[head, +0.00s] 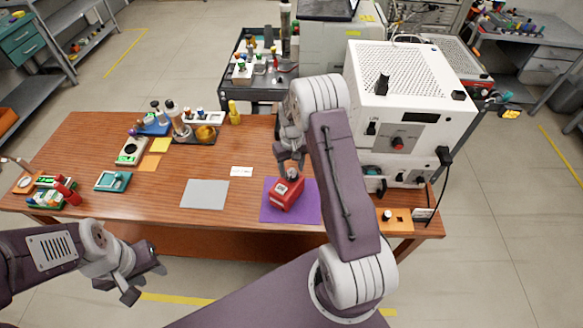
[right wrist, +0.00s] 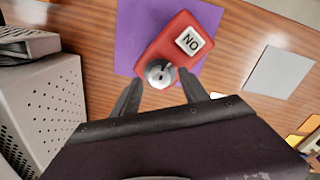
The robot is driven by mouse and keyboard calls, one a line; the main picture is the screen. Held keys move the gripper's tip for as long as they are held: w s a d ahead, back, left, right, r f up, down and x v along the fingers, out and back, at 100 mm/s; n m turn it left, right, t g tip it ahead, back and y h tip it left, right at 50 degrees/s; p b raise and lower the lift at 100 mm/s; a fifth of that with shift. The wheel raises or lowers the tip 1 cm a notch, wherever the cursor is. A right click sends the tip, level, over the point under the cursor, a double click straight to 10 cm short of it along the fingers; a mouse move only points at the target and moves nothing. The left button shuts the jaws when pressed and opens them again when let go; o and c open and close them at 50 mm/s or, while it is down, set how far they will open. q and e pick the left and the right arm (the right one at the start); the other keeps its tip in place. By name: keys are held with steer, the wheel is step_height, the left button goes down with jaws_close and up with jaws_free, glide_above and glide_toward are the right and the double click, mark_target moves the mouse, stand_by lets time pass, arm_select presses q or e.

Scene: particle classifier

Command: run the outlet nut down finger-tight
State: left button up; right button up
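A red block (head: 287,193) with a white label lies on the purple mat (head: 308,208). In the right wrist view the label on the red block (right wrist: 176,46) reads "NO", and a round silver fitting (right wrist: 160,73) with a dark centre sits at its near end. My right gripper (head: 290,166) is just above the block. In the right wrist view its fingers (right wrist: 160,78) are apart, one on each side of the fitting, with gaps visible. My left gripper (head: 145,278) is open and empty, in front of the table. I cannot make out which part is the outlet nut.
The white machine (head: 412,85) with a perforated cover stands at the table's right end. A grey mat (head: 205,194) and a white card (head: 241,171) lie left of the purple mat. Small instruments and bottles stand along the left and back. The front middle of the table is clear.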

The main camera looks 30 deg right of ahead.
mark_target(291, 170)
step_height(291, 170, up, 9)
steer(key=shift+b, duration=0.35)
